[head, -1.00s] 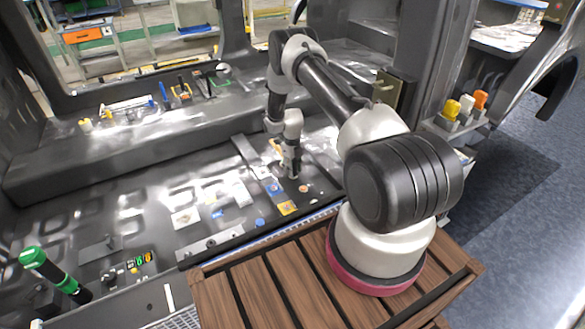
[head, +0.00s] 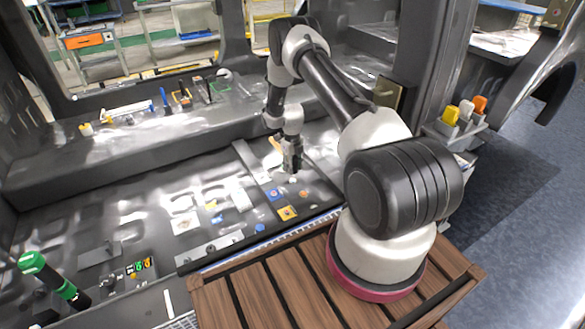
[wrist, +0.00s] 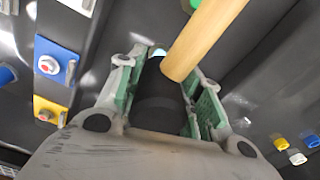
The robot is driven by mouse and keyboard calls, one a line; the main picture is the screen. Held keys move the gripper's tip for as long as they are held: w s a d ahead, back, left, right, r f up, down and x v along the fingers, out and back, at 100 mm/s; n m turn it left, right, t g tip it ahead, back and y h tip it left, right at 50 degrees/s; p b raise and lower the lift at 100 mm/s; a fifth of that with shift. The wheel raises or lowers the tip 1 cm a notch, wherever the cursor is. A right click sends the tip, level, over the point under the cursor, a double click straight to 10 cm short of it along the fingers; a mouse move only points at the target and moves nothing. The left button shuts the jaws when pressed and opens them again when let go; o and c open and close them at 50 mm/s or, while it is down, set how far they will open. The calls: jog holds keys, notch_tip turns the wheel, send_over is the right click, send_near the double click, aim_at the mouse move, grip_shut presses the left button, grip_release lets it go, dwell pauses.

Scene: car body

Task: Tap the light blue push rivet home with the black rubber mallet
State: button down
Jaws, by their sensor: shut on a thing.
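The black rubber mallet shows in the wrist view with its wooden handle (wrist: 205,40) slanting up and right. Its black head (wrist: 160,90) lies between the green-padded fingers of my gripper (wrist: 160,82), which is shut on it. In the head view, my gripper (head: 291,168) points down just above the dark panel, and the handle (head: 277,145) sticks out at its upper left. A pale light blue spot (wrist: 157,50) shows just past the mallet head in the wrist view. It may be the push rivet, largely hidden by the head. I cannot tell whether they touch.
A blue plate (wrist: 57,68) with a red-and-white button and a yellow plate (wrist: 48,112) with an orange button lie beside my gripper. A grey strip (head: 252,160) lies left of it. A green-and-black tool (head: 55,280) stands at the far left.

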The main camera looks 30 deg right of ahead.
aim_at(292, 180)
notch_tip(292, 180, down, 4)
jog(key=shift+f, duration=0.5)
jog(key=shift+r, duration=3.1)
